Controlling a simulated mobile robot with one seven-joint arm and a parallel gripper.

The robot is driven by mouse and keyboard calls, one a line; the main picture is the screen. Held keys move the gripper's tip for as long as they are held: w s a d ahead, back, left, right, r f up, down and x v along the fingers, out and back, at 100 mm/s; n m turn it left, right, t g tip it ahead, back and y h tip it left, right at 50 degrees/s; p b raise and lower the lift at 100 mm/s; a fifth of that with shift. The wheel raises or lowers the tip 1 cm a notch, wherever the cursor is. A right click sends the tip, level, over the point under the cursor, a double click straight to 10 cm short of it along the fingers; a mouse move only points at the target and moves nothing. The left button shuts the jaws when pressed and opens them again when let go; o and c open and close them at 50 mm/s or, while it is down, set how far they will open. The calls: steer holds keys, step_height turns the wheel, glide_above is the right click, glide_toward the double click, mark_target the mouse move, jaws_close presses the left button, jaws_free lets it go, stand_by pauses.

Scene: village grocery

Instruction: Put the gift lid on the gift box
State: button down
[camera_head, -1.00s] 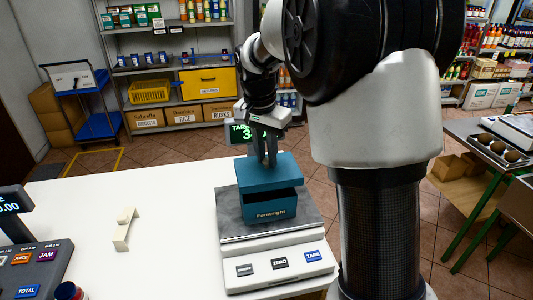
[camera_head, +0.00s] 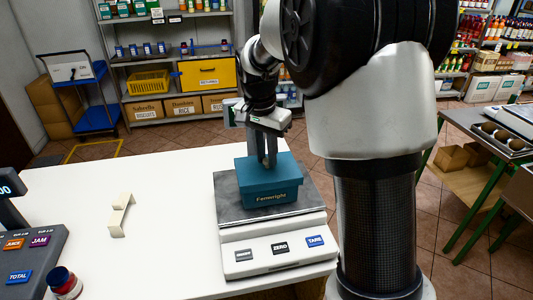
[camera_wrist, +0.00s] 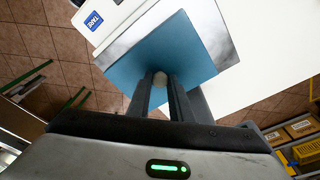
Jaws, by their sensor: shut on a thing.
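The teal gift lid (camera_head: 266,168) sits level over the teal gift box (camera_head: 271,196), its rim down around the box top with no gap visible at the front. The box stands on the metal plate of a scale (camera_head: 232,207). My gripper (camera_head: 267,163) points straight down and is shut on the lid's small knob. The lid hides the box in the wrist view.
The scale's button panel (camera_head: 280,251) faces the front. A cream bracket-like object (camera_head: 120,214) lies on the white counter (camera_head: 165,195) to the left. A cash register (camera_head: 30,250) and a dark jar (camera_head: 63,281) are at the front left. The counter between is clear.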

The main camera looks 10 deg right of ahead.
mark_target(262, 173)
steer(key=c, duration=1.5)
jaws_free()
step_height(262, 173, up, 16)
steer(key=s+a+p, duration=0.1)
steer(key=s+a, duration=0.1)
steer(key=s+d+r+n+t+y+p, duration=0.1)
steer(key=s+r+n, duration=0.15)
steer(key=s, duration=0.45)
steer(key=s+d+r+n+t+p, duration=0.1)
steer(key=s+n+t+p, duration=0.15)
steer(key=s, duration=0.45)
steer(key=s+f+n, duration=0.1)
steer(key=s+f, duration=0.1)
steer(key=s, duration=0.1)
steer(key=s+f+n, duration=0.1)
steer(key=s+f, duration=0.1)
steer(key=s, duration=0.1)
steer(key=s+f+n+t, duration=0.1)
steer(key=s+f+n, duration=0.1)
steer(key=s, duration=0.1)
steer(key=shift+s+d+f, duration=0.1)
steer(key=shift+s+f, duration=0.05)
steer(key=shift+s, duration=0.25)
